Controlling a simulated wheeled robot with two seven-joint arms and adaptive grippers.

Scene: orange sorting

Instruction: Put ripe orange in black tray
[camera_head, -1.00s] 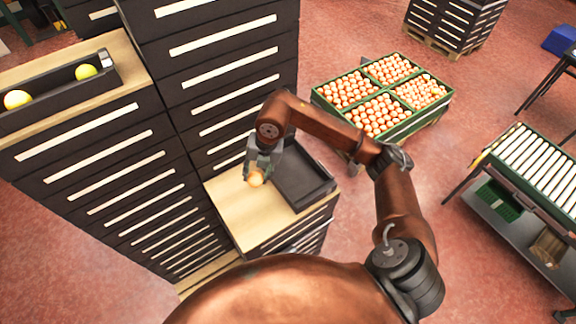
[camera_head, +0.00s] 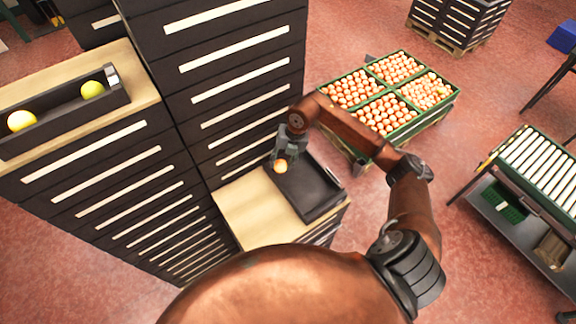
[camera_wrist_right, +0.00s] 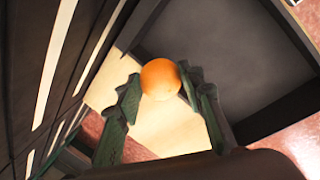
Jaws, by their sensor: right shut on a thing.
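The ripe orange (camera_head: 280,167) is held between the fingers of my right gripper (camera_head: 283,158), which is shut on it. In the right wrist view the orange (camera_wrist_right: 160,79) sits at the fingertips of the gripper (camera_wrist_right: 165,95). The black tray (camera_head: 318,205) lies on the light wooden top, and the orange is at its left rim, above it; the exact height is hard to tell. The tray's inside (camera_wrist_right: 240,60) looks empty where it shows. My left gripper is not in view.
A tall dark drawer cabinet (camera_head: 220,70) stands left of the tray. The bare wooden top (camera_head: 250,213) is free beside the tray. Green crates (camera_head: 411,128) of oranges stand behind.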

